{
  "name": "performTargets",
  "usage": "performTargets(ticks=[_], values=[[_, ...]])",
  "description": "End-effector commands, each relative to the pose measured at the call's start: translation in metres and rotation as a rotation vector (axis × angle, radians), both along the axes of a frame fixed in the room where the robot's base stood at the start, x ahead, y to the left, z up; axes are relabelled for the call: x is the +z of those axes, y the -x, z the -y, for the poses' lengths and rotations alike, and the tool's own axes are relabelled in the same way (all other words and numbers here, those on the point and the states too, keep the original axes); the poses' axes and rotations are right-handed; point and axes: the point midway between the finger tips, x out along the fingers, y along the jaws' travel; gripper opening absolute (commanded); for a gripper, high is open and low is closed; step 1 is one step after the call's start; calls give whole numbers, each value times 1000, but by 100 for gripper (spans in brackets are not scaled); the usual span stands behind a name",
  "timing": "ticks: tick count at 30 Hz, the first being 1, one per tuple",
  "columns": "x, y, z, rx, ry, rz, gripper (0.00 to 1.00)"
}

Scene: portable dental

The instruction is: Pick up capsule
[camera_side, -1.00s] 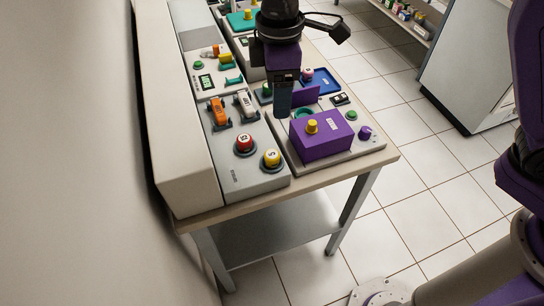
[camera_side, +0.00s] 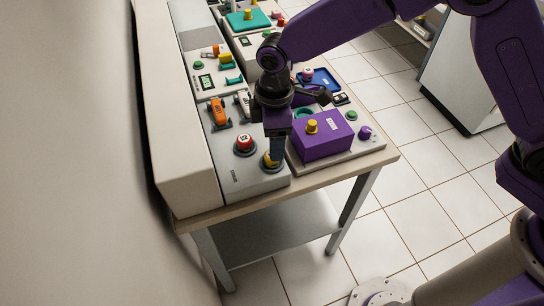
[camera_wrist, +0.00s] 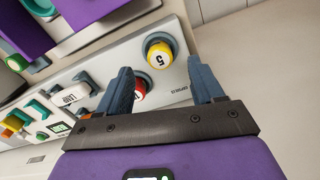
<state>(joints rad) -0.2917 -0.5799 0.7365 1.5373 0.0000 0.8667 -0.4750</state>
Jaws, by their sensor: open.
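I cannot tell for sure which item is the capsule. A yellow ball marked 5 (camera_wrist: 160,54) and a red ball (camera_wrist: 140,88) sit in round dark holders on the grey panel. In the side view the yellow ball (camera_side: 266,161) is partly hidden by my gripper (camera_side: 276,160); the red ball (camera_side: 243,141) stands to its left. In the wrist view my gripper (camera_wrist: 160,67) has its blue-grey fingers spread and empty. The yellow ball appears between and beyond the tips. The left finger partly covers the red ball.
An orange item (camera_side: 218,112) and a white item (camera_side: 243,102) stand on the panel behind the red ball. A purple box (camera_side: 322,137) with a yellow knob stands close on the right. A tall cream housing (camera_side: 180,130) borders the panel's left.

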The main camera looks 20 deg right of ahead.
Motion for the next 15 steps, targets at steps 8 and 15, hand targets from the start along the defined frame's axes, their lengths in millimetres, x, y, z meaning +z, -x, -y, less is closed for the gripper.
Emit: performTargets(ticks=[8,15], values=[[-37,-1,-1,-1,4,-3,67],[-50,-2,-2,-1,1,0,67]])
